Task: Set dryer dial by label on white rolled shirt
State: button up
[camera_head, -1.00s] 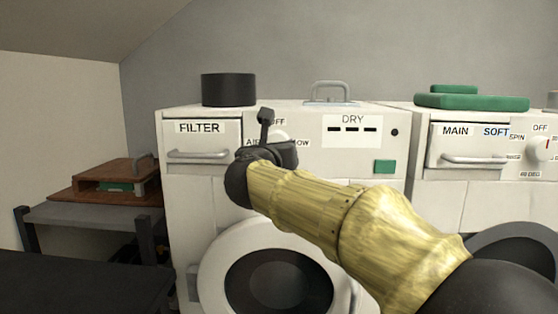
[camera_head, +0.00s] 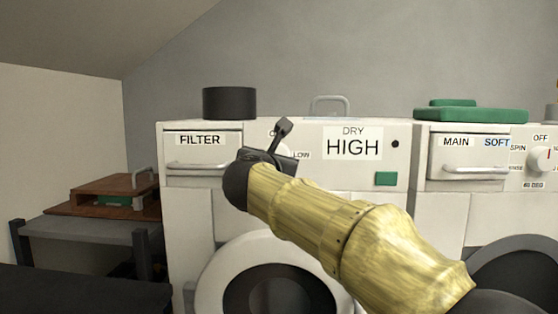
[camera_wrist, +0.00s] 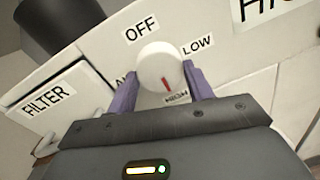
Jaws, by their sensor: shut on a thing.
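The dryer (camera_head: 190,215) stands in the middle of the head view, with a panel sign (camera_head: 353,143) reading DRY HIGH. The wrist view shows its round white dial (camera_wrist: 158,66) between the two purple fingers of my gripper (camera_wrist: 160,80). The fingers are shut on the dial's sides. The dial's red mark points toward the HIGH label (camera_wrist: 177,98). The OFF label (camera_wrist: 141,29) and LOW label (camera_wrist: 197,44) are readable; another label is mostly hidden by the left finger. In the head view my gripper (camera_head: 270,157) covers the dial. No white rolled shirt is visible.
A FILTER drawer (camera_head: 201,153) is left of the dial. A dark cylinder (camera_head: 229,103) stands on the dryer. A washer (camera_head: 460,215) with green folded items (camera_head: 470,112) on top stands at right. A green button (camera_head: 386,178) is below the sign.

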jog(key=o, duration=0.9)
jog(key=shift+w+d+f, duration=0.2)
jog(key=shift+w, duration=0.05)
jog(key=shift+o, duration=0.3)
jog(key=shift+s+a, duration=0.15)
jog(key=shift+a, duration=0.1)
jog(key=s+a+p, duration=0.2)
jog(key=s, duration=1.5)
jog(key=shift+s, duration=0.25)
